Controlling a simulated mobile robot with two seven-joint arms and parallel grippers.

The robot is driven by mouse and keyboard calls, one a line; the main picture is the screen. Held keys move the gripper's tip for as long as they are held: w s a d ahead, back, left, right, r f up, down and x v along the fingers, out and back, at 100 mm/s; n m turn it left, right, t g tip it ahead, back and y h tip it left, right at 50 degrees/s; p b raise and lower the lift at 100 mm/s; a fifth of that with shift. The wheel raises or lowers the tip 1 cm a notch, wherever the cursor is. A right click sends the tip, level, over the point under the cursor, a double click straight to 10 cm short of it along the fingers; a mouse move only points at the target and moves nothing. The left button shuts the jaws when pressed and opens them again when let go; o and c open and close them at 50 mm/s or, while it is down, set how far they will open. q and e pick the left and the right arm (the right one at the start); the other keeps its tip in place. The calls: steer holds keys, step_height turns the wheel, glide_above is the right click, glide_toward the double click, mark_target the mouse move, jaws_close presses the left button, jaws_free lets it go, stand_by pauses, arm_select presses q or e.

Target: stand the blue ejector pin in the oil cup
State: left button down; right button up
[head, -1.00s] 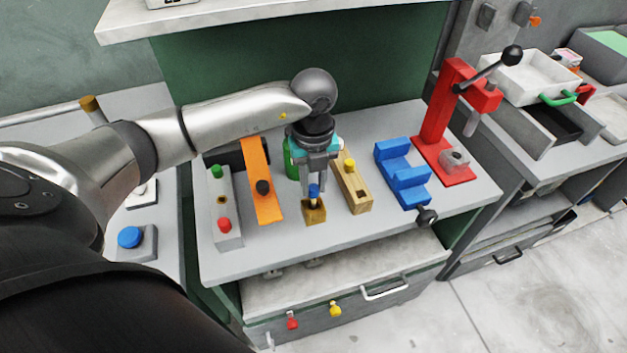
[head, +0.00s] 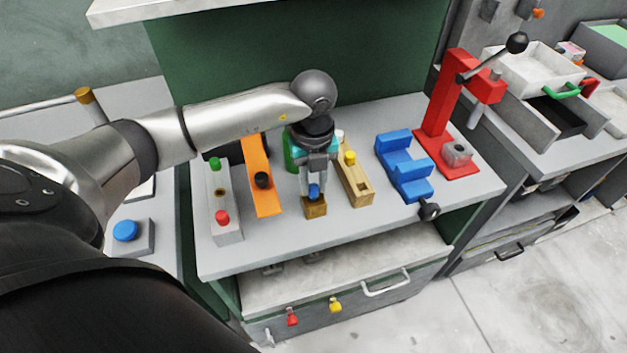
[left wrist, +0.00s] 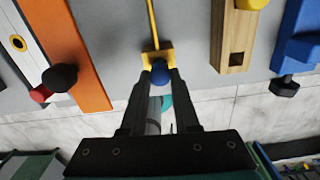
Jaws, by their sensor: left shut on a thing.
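The blue ejector pin shows its round blue head (head: 314,190) just above a small tan block (head: 315,208), which also shows in the left wrist view (left wrist: 145,60). My left gripper (head: 314,187) points down over the block, its fingers shut on the pin's head. In the left wrist view the blue head (left wrist: 160,73) sits between the fingertips. The pin's shaft is hidden; I cannot tell how deep it sits in the block. A green cylinder (head: 290,153) stands behind the gripper, partly hidden; I cannot tell whether it is the oil cup. My right gripper is out of view.
An orange strip (head: 264,200) with a black knob and a grey block (head: 221,200) lie left. A wooden block (head: 357,188) with a yellow knob, a blue fixture (head: 405,170) and a red press (head: 438,110) stand right. The bench front edge is clear.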

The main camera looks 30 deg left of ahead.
mark_target(313, 187)
arm_select(q)
steer(key=shift+f, duration=0.15)
steer(key=c, duration=0.6)
jaws_free()
step_height(313, 187, up, 15)
steer(key=shift+r+p, duration=0.15)
steer(key=shift+p, duration=0.4)
